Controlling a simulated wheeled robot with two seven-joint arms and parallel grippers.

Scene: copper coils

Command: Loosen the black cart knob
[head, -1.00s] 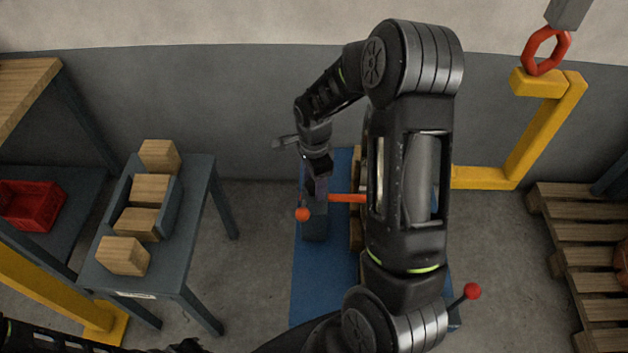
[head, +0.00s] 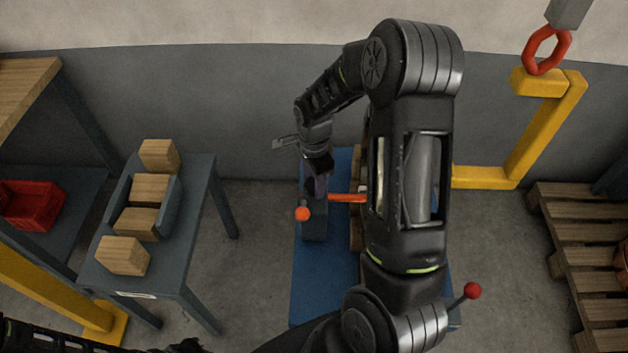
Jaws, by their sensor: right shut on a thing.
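The blue cart (head: 318,280) stands on the floor in the middle, largely hidden behind my right arm. At its left side is a dark post (head: 314,226) with an orange ball (head: 302,214) beside it and an orange bar (head: 347,198) running right. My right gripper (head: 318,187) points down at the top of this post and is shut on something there. The black knob itself cannot be made out; the fingers cover that spot. Only a dark strip of my left arm shows at the bottom left; its gripper is out of view.
A grey table (head: 190,235) with several wooden blocks stands to the left, near a red crate (head: 32,205). A yellow frame (head: 535,140) with a red hook ring (head: 545,52) and a wooden pallet (head: 590,240) are on the right. Floor between table and cart is clear.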

